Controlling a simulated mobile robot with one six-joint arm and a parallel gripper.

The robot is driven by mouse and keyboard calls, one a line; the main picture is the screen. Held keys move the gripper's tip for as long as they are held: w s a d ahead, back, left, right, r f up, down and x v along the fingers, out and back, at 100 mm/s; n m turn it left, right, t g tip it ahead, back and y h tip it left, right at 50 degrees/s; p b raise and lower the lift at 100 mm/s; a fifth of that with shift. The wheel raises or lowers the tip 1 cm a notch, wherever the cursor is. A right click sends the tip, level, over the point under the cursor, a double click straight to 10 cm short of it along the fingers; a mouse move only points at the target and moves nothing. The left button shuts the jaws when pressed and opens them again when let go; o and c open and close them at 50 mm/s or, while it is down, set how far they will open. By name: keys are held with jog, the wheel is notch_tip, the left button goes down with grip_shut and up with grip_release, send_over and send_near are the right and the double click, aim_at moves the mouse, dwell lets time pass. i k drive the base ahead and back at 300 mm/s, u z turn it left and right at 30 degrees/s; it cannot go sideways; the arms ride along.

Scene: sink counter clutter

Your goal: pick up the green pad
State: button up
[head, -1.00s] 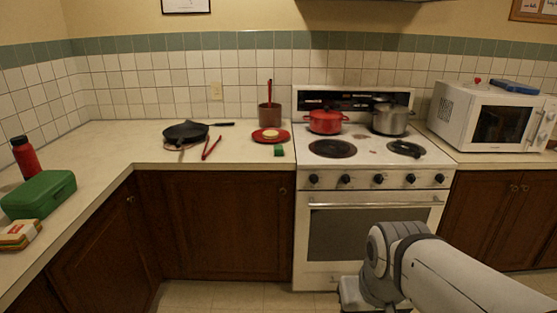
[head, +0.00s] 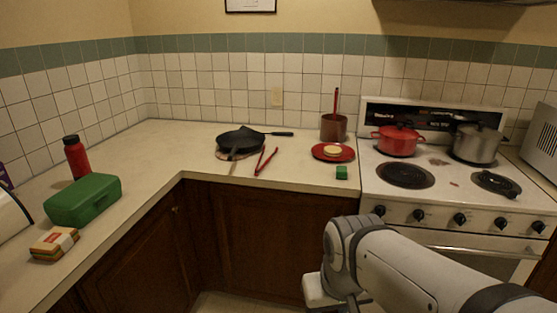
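A small green pad (head: 341,172) lies on the counter near its front edge, just left of the stove and in front of a red plate (head: 333,152). My arm reaches in from the lower right of the head view. Its end, my gripper (head: 335,300), is low in front of the cabinets, below and apart from the pad. The fingers are mostly hidden by the arm and cut off by the frame's lower edge, so I cannot tell how they stand.
Behind the plate stands a brown pot (head: 333,127) with a red handle. Red tongs (head: 265,161) and a black pan (head: 240,142) lie left. A green box (head: 83,200), red bottle (head: 76,158) and stacked sponges (head: 54,243) sit far left. The stove (head: 440,189) is right.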

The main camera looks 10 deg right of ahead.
aim_at(341, 172)
jog(key=u, duration=0.25)
jog(key=i, duration=1.5)
jog(key=z, duration=0.4)
jog(key=i, duration=0.55)
jog(key=z, duration=0.5)
jog(key=k, duration=0.85)
jog(key=z, duration=0.2)
jog(key=i, duration=0.85)
jog(key=u, duration=0.1)
